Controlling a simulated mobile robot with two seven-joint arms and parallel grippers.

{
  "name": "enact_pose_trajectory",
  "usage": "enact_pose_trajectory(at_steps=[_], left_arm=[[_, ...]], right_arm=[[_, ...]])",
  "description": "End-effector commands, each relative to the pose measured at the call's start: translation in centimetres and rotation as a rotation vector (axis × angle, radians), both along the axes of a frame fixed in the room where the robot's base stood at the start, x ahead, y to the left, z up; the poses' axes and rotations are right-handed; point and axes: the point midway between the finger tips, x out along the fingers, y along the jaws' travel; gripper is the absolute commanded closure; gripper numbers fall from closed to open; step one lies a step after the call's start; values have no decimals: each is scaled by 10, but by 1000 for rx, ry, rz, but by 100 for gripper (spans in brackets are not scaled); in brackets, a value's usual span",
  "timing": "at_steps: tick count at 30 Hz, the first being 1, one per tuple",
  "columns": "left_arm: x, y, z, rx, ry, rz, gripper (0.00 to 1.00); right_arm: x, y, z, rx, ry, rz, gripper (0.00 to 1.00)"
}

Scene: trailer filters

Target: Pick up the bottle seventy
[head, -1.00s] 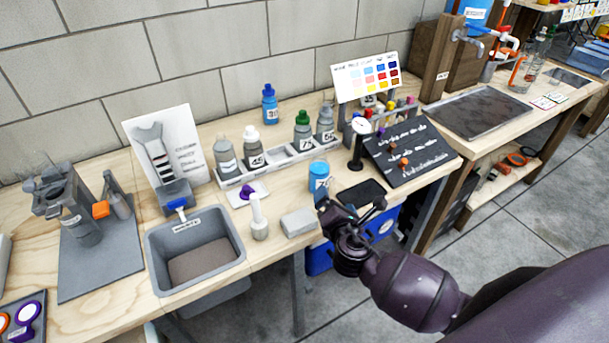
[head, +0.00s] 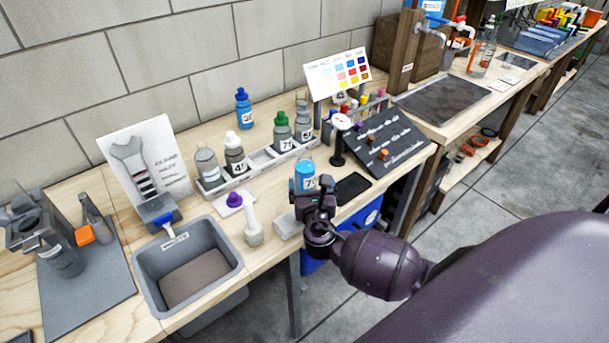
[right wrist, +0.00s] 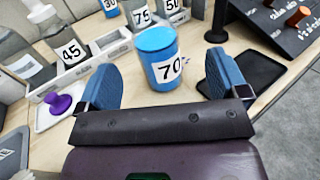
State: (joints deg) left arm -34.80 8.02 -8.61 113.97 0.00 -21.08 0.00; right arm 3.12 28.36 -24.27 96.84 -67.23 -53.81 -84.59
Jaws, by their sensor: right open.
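The bottle seventy (right wrist: 162,68) is a blue container with a light blue lid and a white label reading 70. It stands upright on the wooden bench and also shows in the head view (head: 304,174), just beyond my right gripper. My right gripper (right wrist: 155,84) is open, its two blue fingers to the left and right of the bottle, a little short of it. In the head view the right gripper (head: 318,190) partly hides the lower part of the bottle. My left gripper is not in view.
A grey rack (head: 262,162) with several labelled bottles stands behind. A dark tray (head: 352,187) and a black sign board (head: 378,140) are to the right.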

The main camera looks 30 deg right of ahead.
Motion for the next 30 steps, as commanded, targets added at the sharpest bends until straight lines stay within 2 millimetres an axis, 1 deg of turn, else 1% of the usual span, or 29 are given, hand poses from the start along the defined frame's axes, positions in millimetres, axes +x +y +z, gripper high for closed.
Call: enact_pose_trajectory(at_steps=[1, 3, 8, 15, 18, 22, 28, 29, 30], left_arm=[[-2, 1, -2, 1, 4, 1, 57], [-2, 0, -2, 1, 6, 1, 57], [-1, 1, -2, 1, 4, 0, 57], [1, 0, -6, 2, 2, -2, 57], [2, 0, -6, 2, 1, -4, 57], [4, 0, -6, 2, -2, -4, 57], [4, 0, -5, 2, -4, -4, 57], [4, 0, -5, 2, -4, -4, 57], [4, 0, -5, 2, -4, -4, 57]], right_arm=[[6, -3, 0, -1, 0, 0, 8], [11, -6, 0, 0, -1, 0, 8], [18, -9, 0, 0, -1, 0, 8], [48, -17, -4, 0, -1, 0, 8], [57, -23, -4, 1, 0, 0, 8], [63, -25, -4, 2, 0, 0, 8], [63, -26, -4, 2, 0, 0, 8], [63, -26, -3, 2, 0, 0, 9], [63, -26, -3, 2, 0, 0, 15]])
